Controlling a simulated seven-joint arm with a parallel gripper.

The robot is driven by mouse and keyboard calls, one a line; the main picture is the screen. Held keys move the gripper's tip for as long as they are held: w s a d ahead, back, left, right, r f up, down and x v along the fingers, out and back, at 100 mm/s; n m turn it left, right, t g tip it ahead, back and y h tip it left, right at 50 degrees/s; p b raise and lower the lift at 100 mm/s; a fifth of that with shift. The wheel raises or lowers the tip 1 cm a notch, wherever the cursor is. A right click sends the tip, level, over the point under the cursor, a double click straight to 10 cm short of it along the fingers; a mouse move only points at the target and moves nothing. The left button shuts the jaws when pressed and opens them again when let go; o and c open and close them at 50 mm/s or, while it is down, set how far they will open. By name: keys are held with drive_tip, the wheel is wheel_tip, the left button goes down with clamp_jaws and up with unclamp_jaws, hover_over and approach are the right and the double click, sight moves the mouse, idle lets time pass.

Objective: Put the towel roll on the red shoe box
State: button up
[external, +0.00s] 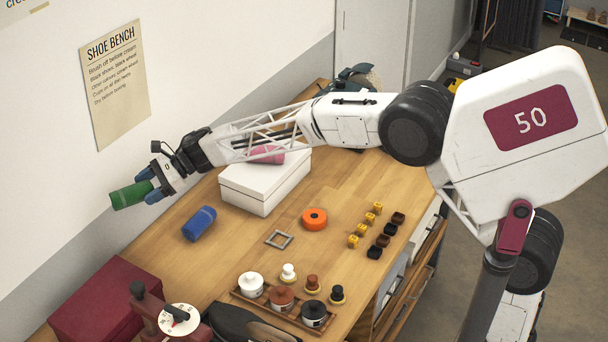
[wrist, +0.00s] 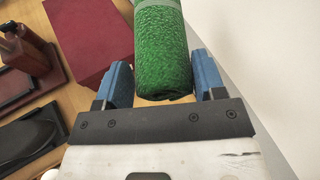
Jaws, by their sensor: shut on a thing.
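My gripper (external: 147,186) is at the upper left of the external view, raised above the bench near the wall. Its blue fingers are shut on a green towel roll (external: 129,195), which sticks out beyond them to the left. In the wrist view the green roll (wrist: 162,55) lies between the two fingers, its far end cut off by the top edge. The dark red shoe box (external: 100,300) stands at the lower left of the bench, nearer the camera than my gripper. Its lid looks bare. It also shows in the wrist view (wrist: 105,42), left of the roll.
A blue towel roll (external: 199,223) lies on the bench, and a pink one (external: 266,155) lies on a white box (external: 262,185). A dark red stand (external: 150,310) with a shoe is beside the red box. A tray (external: 285,310) holds several jars. The wall is close behind my gripper.

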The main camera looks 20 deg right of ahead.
drive_tip(key=s+a+f+n+g+h, duration=0.1)
drive_tip(key=s+a+n+g, duration=0.1)
drive_tip(key=s+a, duration=0.4)
drive_tip(key=s+a+f+n+g+h, duration=0.1)
drive_tip(key=s+a+n+g, duration=0.2)
drive_tip(key=s+a, duration=0.4)
drive_tip(key=s, duration=0.5)
drive_tip(key=shift+s+f+g+h, duration=0.15)
drive_tip(key=shift+s+g+h, duration=0.25)
hover_over(104, 297)
drive_tip(key=shift+f, duration=3.1)
drive_tip(key=shift+f, duration=1.85)
drive_tip(key=shift+f, duration=0.1)
drive_tip(key=o, duration=0.9)
